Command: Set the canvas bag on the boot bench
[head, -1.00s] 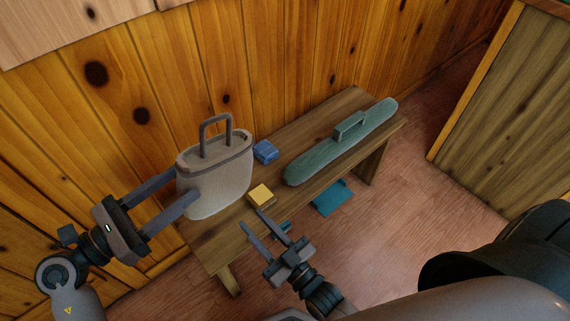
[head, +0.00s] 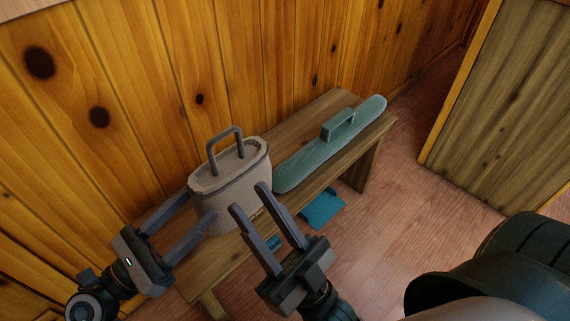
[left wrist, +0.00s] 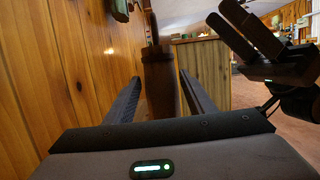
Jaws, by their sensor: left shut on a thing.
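The canvas bag (head: 232,180) is pale beige with a dark rim and an upright grey handle. It is upright over the left part of the wooden boot bench (head: 222,262); I cannot tell whether its base touches the top. My left gripper (head: 199,207) is shut on the bag from its left side. In the left wrist view the bag (left wrist: 159,85) shows dark between the fingers. My right gripper (head: 249,200) is open and empty, in front of the bag's lower right side and hiding part of it.
A long teal case (head: 325,150) with a handle lies along the bench's right part. A blue flat thing (head: 322,208) is on the floor below the bench's front edge. A plank wall (head: 140,110) runs behind the bench. A wooden cabinet (head: 490,110) stands at right.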

